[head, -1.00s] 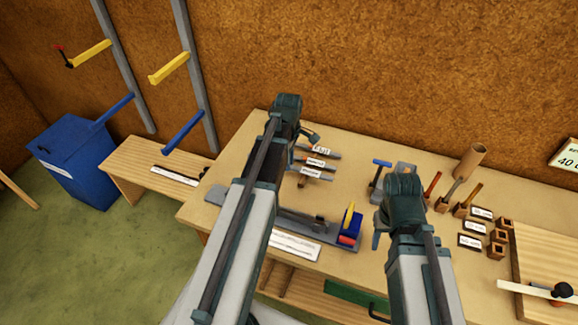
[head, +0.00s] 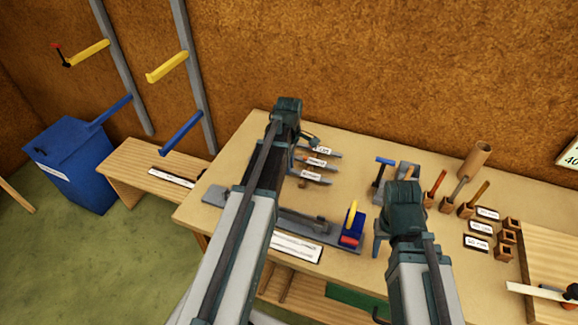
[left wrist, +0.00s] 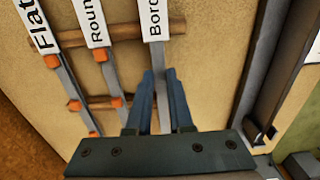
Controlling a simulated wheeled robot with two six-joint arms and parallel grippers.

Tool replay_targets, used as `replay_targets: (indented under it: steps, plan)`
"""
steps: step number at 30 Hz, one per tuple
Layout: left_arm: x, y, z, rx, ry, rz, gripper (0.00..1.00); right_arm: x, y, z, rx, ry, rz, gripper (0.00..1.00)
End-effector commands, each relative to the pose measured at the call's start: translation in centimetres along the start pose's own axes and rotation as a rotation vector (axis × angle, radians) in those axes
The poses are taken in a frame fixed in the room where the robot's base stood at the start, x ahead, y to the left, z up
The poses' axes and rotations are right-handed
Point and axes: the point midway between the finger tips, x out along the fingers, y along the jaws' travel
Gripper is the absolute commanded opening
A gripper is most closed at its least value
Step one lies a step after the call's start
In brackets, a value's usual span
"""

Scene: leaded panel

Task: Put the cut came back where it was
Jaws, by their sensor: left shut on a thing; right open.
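Three grey cames lie side by side across a wooden rack (left wrist: 112,104), with white labels reading Flat, Round and "Bord", the last cut off by the picture's edge. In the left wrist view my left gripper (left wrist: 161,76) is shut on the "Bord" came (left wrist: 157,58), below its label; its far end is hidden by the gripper. In the head view the labels (head: 317,163) show just right of my left forearm, which hides the fingers. My right gripper (head: 388,240) is open and empty, pointing down over the bench.
A grey rail (head: 213,194) with a blue block (head: 352,228) and yellow handle lies along the bench front, beside a white strip. Upright tools (head: 434,188) in wooden blocks stand at right. A blue bin (head: 72,165) is at far left.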

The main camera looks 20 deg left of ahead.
Motion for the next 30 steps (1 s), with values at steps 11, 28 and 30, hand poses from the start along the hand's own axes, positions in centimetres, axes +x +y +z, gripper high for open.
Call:
replay_targets:
  steps: [11,28,30]
  plan:
    - [0.2,0.0,0.0,0.000,0.000,0.000,0.49,0.2,0.0,0.0,0.000,0.000,0.000,0.47]
    - [-2.4,0.0,0.0,0.000,0.000,0.000,0.49,-2.4,0.2,0.1,0.000,0.000,0.000,0.47]
    - [-3.3,0.0,0.0,0.000,0.000,0.000,0.49,-3.3,0.3,0.2,0.000,0.000,0.000,0.47]
